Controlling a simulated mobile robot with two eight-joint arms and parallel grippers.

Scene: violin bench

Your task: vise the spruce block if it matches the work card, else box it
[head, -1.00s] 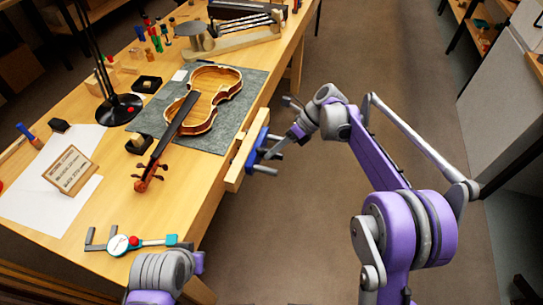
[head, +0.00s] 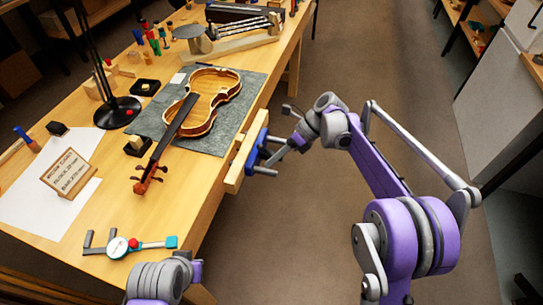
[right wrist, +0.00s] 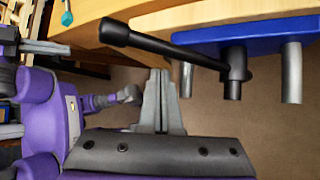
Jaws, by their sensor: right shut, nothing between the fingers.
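The work card (head: 69,173) stands tilted on white paper at the left of the bench; its text is too small to read surely. A pale wood block (head: 136,141) sits in a small dark box (head: 139,151) beside the violin neck; I cannot tell whether it is spruce. The blue vise (head: 257,153) is on the bench's right edge. My right gripper (head: 284,152) is beside the vise, shut and empty. In the right wrist view its fingers (right wrist: 158,100) are shut below the black vise handle (right wrist: 150,42), apparently apart from it.
A violin (head: 214,100) lies on a grey mat (head: 236,120). A dial gauge (head: 120,247) lies near the front edge. A black lamp base (head: 118,112), another dark box (head: 145,87) and several small tools stand farther back. The floor right of the bench is clear.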

